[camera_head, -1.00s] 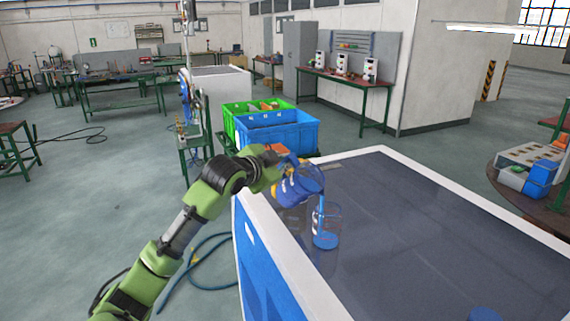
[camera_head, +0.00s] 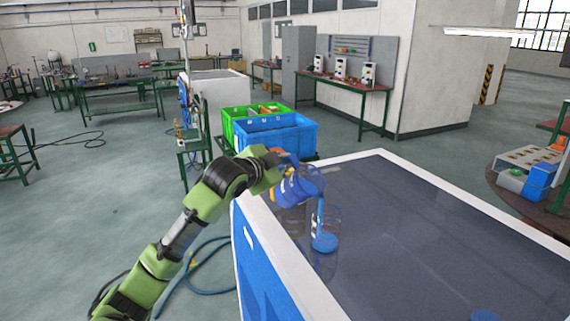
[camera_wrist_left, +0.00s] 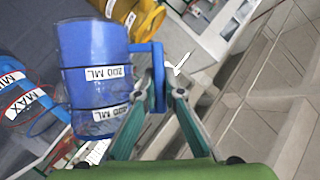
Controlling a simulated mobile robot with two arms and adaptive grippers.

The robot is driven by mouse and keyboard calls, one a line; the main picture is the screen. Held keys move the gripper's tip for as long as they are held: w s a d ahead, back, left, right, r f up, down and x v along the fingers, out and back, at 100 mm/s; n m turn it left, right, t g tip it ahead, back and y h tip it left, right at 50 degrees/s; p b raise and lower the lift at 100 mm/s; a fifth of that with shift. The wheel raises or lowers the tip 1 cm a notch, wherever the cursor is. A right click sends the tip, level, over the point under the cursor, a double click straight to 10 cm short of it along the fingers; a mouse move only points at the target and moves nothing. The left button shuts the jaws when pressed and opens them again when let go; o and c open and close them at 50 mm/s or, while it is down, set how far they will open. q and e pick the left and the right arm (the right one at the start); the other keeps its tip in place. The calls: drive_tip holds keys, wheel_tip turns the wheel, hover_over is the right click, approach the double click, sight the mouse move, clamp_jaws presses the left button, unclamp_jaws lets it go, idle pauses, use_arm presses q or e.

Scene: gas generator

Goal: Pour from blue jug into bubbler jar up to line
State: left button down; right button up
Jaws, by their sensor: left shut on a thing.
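A blue stream falls from the jug into the clear bubbler jar (camera_head: 327,222) below, which stands upright on the table and holds blue liquid. In the wrist view the jar's red line and "MAX" label (camera_wrist_left: 25,102) show at left; the level against the line is unclear. My right gripper is out of view.
The dark table (camera_head: 420,220) has a white rim and much free room to the right. A blue round thing (camera_head: 485,315) is cut off at the bottom edge. Blue (camera_head: 290,135) and green crates stand behind the table. Something yellow (camera_wrist_left: 140,15) lies beyond the jug.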

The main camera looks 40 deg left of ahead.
sight(292, 156)
use_arm(q)
drive_tip(key=shift+d+r+m+y+b, duration=0.15)
drive_tip(key=shift+d+r+m+y, duration=0.1)
drive_tip(key=shift+r, duration=0.15)
drive_tip(key=shift+d+r+m+y+b, duration=0.15)
drive_tip(key=shift+r+m, duration=0.1)
drive_tip(key=shift+r, duration=0.15)
idle(0.5)
drive_tip(key=shift+d+r+m+t+y+b, duration=0.3)
drive_tip(key=shift+d+r+m+t+b, duration=0.15)
drive_tip(key=shift+d+r+m, duration=0.45)
idle(1.3)
drive_tip(key=shift+r, duration=0.25)
idle(0.3)
idle(0.4)
drive_tip(key=shift+f+b, duration=0.2)
drive_tip(key=shift+b, duration=0.15)
drive_tip(key=shift+a+f, duration=0.2)
drive_tip(key=shift+a, duration=0.05)
drive_tip(key=shift+a+f+n, duration=0.25)
drive_tip(key=shift+n, duration=0.25)
idle(0.8)
